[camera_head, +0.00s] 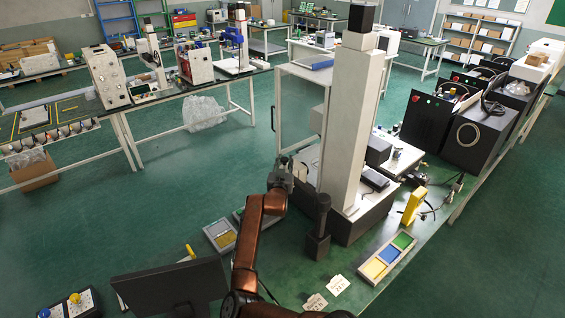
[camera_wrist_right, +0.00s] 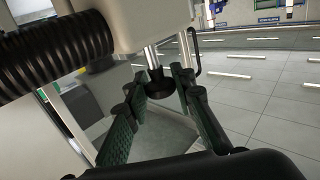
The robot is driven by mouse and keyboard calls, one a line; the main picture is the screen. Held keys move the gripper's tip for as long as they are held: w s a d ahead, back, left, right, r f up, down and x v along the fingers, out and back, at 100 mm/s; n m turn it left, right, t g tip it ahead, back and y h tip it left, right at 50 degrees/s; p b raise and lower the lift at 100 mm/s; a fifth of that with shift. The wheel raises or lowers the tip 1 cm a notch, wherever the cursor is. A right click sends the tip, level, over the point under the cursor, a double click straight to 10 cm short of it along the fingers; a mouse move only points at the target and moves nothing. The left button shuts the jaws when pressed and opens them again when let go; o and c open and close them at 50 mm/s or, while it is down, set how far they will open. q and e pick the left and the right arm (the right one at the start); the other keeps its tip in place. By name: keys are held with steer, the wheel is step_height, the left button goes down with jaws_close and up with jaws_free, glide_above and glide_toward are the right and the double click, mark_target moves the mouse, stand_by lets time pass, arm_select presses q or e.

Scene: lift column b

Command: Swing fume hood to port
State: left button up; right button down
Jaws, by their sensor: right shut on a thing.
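My right gripper (camera_head: 283,172) is at the end of the copper arm, beside the left side of the tall white column (camera_head: 350,120). In the right wrist view its green-padded fingers (camera_wrist_right: 160,88) are around a black knob (camera_wrist_right: 158,84) on a short metal rod and shut on it. The rod hangs under a white housing (camera_wrist_right: 150,18). A ribbed black hose (camera_wrist_right: 60,48) runs to this housing from the left. I cannot tell for certain which part is the fume hood; the column and arm hide some of it. My left gripper is not in view.
A white-framed clear enclosure (camera_head: 304,72) stands behind the column. A black post (camera_head: 319,235) stands close right of my arm. A dark screen (camera_head: 170,285) is at front left. Green floor at left is open.

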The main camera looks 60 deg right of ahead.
steer(key=shift+s+d+r, duration=0.2)
steer(key=shift+r, duration=0.25)
steer(key=c, duration=2)
jaws_free()
steer(key=o, duration=0.4)
steer(key=shift+f, duration=0.2)
steer(key=shift+w, duration=0.1)
steer(key=shift+a+f, duration=0.1)
steer(key=shift+f, duration=0.05)
steer(key=shift+s+a, duration=0.2)
steer(key=shift+a, duration=0.1)
steer(key=v, duration=1.1)
steer(key=shift+a, duration=0.1)
